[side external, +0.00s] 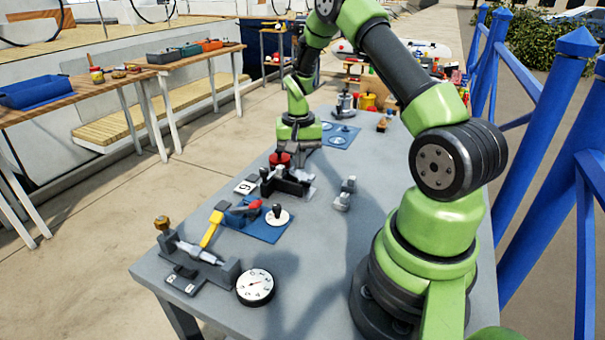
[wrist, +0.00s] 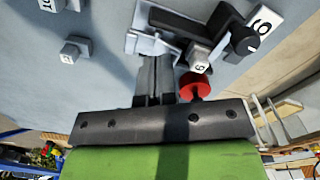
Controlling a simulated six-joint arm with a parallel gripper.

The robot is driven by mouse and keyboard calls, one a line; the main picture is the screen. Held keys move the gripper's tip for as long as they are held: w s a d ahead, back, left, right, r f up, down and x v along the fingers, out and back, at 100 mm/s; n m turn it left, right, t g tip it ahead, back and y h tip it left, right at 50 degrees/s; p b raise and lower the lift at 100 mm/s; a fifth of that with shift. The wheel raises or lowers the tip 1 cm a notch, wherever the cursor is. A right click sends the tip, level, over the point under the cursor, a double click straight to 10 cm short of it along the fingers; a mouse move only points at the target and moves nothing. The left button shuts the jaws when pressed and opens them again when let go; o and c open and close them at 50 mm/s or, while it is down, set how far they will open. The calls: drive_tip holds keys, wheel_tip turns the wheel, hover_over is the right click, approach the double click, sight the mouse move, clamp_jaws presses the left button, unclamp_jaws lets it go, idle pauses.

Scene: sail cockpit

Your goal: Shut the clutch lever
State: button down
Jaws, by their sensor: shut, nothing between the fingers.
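A dark clutch-like fitting (side external: 285,183) with a black bar (wrist: 176,20) and pale metal parts sits on the grey table below my gripper. I cannot tell for certain which of its parts is the clutch lever. A red round knob (wrist: 195,87) is beside my fingers in the wrist view and also shows at the fitting in the side view (side external: 279,159). My gripper (wrist: 155,65) is shut and empty, pointing down close to the fitting; whether it touches is unclear. In the side view the fingertips are hard to make out.
A small grey fitting (side external: 345,194) stands right. Blue posts (side external: 575,90) line the right side.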

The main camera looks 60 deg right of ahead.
sight(298, 174)
drive_tip(key=shift+f, duration=0.6)
wheel_tip(298, 174, up, 7)
idle(1.0)
drive_tip(key=shift+r, duration=0.1)
drive_tip(key=s+a+r+n+t, duration=0.2)
drive_tip(key=a+r+n+t, duration=0.1)
drive_tip(key=a+r, duration=1)
drive_tip(key=s+a+r+n+t+y, duration=0.2)
drive_tip(key=s+a+r+n+t, duration=0.2)
drive_tip(key=s+a, duration=0.5)
drive_tip(key=s+r+n, duration=0.1)
drive_tip(key=s, duration=0.2)
drive_tip(key=shift+s+a+r, duration=0.15)
drive_tip(key=shift+a, duration=0.2)
